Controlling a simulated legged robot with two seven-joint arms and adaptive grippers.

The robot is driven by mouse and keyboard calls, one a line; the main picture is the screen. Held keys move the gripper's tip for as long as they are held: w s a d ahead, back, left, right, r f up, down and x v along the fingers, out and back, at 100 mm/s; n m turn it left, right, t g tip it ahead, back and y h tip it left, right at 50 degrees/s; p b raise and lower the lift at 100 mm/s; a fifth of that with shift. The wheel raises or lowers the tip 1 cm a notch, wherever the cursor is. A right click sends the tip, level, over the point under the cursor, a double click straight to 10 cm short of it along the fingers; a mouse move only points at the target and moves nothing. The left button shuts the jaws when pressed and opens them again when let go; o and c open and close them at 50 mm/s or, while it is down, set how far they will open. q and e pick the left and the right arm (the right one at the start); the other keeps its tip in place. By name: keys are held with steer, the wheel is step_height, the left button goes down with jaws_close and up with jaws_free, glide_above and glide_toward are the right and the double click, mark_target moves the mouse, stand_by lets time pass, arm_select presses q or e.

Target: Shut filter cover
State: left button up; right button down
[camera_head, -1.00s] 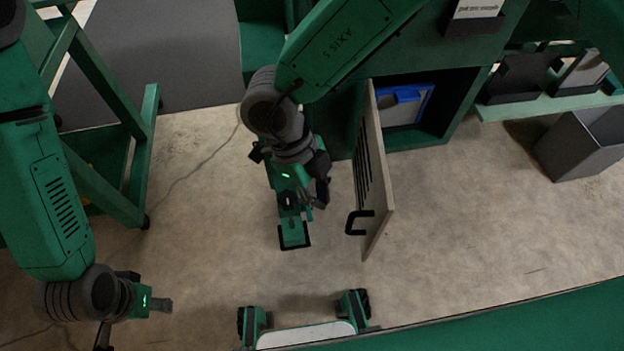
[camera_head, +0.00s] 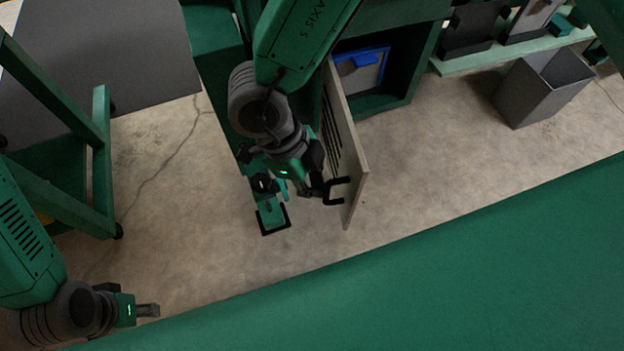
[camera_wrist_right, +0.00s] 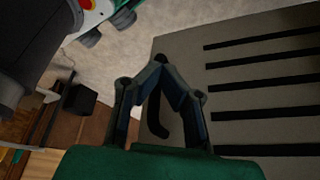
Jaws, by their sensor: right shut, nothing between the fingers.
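The filter cover (camera_head: 350,160), a beige panel with dark slots, stands wide open, sticking out from the green cabinet (camera_head: 402,80). Its black handle (camera_head: 337,190) is on the slotted face near the free edge. My right gripper (camera_head: 303,188) is beside that face, close to the handle. In the right wrist view its fingertips (camera_wrist_right: 160,62) meet with nothing between them. The handle (camera_wrist_right: 156,122) shows behind the fingers, and the slotted cover (camera_wrist_right: 260,80) fills the right side; contact cannot be told. My left gripper (camera_head: 148,310) is low at the left, away from the cover; its jaws are unclear.
A blue-framed filter (camera_head: 362,70) sits inside the cabinet opening. A grey bin (camera_head: 540,90) stands on the floor at the right, below a green shelf (camera_head: 515,47). A green frame (camera_head: 100,160) stands at the left. Floor between frame and cover is mostly clear.

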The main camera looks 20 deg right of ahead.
steer(key=shift+s+d+r+n+p, duration=0.1)
steer(key=shift+s+d+n+p, duration=0.1)
steer(key=shift+d+p, duration=0.3)
steer(key=shift+s+d+r+n+p, duration=0.1)
steer(key=shift+d+n+p, duration=0.15)
steer(key=shift+d, duration=0.35)
steer(key=w+d+n+t+h+p, duration=0.1)
steer(key=d+n+t+p, duration=0.2)
steer(key=d+n+p, duration=0.95)
steer(key=w+d+n+t+y+b, duration=0.2)
steer(key=w+d+n, duration=0.4)
steer(key=w+d, duration=0.9)
steer(key=shift+w+d+f+n+t, duration=0.15)
steer(key=shift+w+d+n+t, duration=0.15)
steer(key=shift+w+t, duration=0.4)
